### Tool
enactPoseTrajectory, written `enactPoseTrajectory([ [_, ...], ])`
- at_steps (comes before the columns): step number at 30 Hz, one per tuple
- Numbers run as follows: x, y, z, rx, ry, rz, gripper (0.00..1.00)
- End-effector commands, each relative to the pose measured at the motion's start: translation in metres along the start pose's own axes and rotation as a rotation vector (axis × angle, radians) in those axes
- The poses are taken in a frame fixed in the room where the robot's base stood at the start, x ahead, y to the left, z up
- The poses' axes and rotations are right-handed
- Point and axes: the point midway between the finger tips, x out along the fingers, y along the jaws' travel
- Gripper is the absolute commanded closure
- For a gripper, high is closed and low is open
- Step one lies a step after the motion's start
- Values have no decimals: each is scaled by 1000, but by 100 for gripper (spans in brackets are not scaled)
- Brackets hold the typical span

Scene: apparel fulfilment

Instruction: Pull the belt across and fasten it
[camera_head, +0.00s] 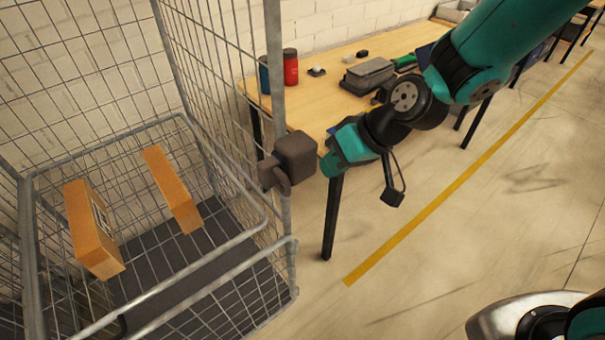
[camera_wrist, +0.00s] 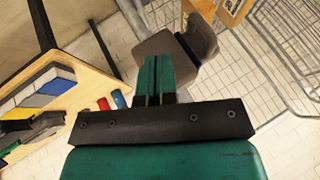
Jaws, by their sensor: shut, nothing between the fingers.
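A dark grey-brown block (camera_head: 293,156) with a curved tab (camera_head: 275,177) sits at the right front post of the wire roll cage (camera_head: 279,120). It looks like the belt's housing and end piece; no strap shows stretched across the cage front. My gripper (camera_head: 327,165) is shut and empty, just right of the block. In the wrist view its teal fingertips (camera_wrist: 155,78) are together, with the grey-brown block (camera_wrist: 166,45) just beyond them; I cannot tell whether they touch.
Two cardboard boxes (camera_head: 92,232) (camera_head: 173,190) are inside the cage. A wooden table (camera_head: 330,112) behind holds a red can (camera_head: 290,68), a grey device (camera_head: 369,75) and other items. The floor right of the yellow line (camera_head: 440,210) is clear.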

Motion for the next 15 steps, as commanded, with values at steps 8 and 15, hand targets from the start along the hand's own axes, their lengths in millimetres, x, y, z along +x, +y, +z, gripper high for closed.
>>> enactPoseTrajectory([
  [8, 37, -21, 0, -3, -4, -2, 100],
  [15, 48, -35, 0, -1, -1, 0, 100],
])
